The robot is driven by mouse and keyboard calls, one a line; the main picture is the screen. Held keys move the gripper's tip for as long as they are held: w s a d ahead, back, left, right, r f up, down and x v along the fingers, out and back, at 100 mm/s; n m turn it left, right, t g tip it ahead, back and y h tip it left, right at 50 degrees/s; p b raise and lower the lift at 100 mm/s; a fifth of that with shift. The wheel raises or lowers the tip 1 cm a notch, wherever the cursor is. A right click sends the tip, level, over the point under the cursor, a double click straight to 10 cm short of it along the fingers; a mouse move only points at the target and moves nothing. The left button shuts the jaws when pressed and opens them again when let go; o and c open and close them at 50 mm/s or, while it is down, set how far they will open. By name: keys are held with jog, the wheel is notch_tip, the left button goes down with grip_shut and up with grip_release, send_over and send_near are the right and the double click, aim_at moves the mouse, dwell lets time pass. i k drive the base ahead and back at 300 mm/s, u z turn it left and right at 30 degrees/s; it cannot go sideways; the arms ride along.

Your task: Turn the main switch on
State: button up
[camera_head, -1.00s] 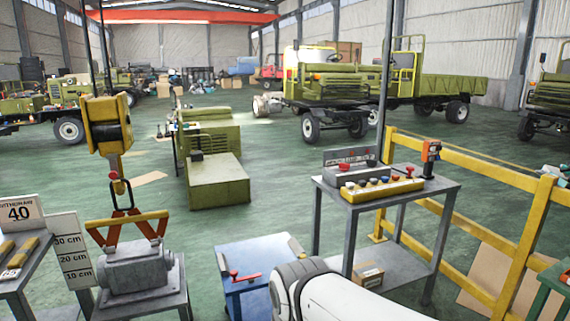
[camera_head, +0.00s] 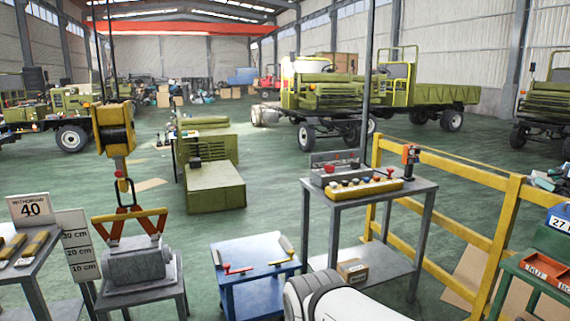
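A grey metal table (camera_head: 424,193) stands right of centre. On it is a yellow control box (camera_head: 345,195) with a row of red, blue and pale knobs or buttons. Behind that is a grey panel (camera_head: 318,161) with small controls and a red knob on it. An orange and black upright device (camera_head: 410,158) stands at the table's right end. I cannot tell which of these is the main switch, or its position. My white arm link shows at the bottom edge, in front of and below the table. My gripper is out of view.
A yellow railing (camera_head: 470,222) runs behind and right of the table. A crane hook block (camera_head: 115,135) hangs over a grey motor-like block (camera_head: 138,262). A green rack (camera_head: 545,240) is at right. Green floor lies open beyond.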

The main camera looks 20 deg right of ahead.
aim_at(329, 169)
jog(key=z, duration=0.7)
jog(key=i, duration=0.95)
jog(key=z, duration=0.9)
jog(key=i, duration=1.4)
jog(key=u, duration=0.8)
jog(key=i, duration=1.1)
jog(key=u, duration=0.9)
